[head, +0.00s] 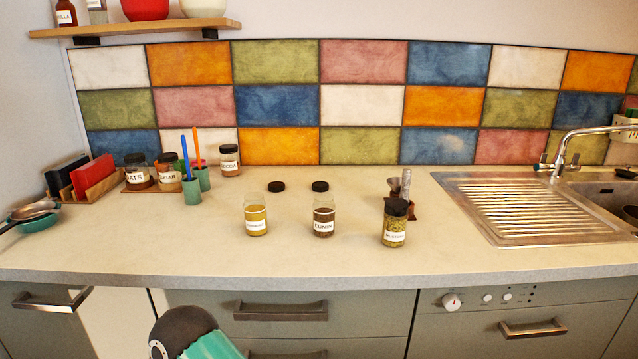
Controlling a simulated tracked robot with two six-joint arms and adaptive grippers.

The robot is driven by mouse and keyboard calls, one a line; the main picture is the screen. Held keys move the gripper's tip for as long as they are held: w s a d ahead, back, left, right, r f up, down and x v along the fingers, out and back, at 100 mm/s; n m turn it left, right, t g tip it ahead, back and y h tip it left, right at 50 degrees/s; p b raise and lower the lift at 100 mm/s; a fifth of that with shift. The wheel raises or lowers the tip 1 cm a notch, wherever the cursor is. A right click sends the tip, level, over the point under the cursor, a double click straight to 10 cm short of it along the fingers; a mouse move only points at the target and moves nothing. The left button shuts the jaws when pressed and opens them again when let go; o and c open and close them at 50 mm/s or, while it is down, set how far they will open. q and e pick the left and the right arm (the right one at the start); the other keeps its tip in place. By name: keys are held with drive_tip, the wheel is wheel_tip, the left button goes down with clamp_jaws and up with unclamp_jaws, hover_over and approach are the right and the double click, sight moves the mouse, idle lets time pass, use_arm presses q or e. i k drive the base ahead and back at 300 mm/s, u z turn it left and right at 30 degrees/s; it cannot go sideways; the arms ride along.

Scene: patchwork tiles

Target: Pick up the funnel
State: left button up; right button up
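A small brown holder (413,208) stands on the worktop behind the right-hand spice jar, which partly hides it. A greyish metal piece (405,183) sticks up from it; it may be the funnel, but it is too small to tell for certain. No other funnel is clear to me. Neither of my grippers shows in the head view; only a dark and teal part of my own arm shows at the bottom edge, well short of the worktop items.
A yellow spice jar (256,219) and a cumin jar (323,221) stand without lids; two black lids (276,186) (320,186) lie behind them. A black-lidded jar (395,226) stands right. The sink drainer (535,205) is at right. The front worktop is clear.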

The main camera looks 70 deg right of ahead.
sight(393, 182)
drive_tip(key=z, duration=0.6)
drive_tip(key=i, duration=0.1)
drive_tip(key=u, duration=1.25)
drive_tip(key=k, duration=1)
drive_tip(key=z, duration=2.05)
drive_tip(key=k, duration=0.3)
drive_tip(key=u, duration=0.05)
drive_tip(key=i, duration=0.55)
drive_tip(key=u, duration=0.2)
drive_tip(key=k, duration=0.5)
drive_tip(key=z, duration=0.25)
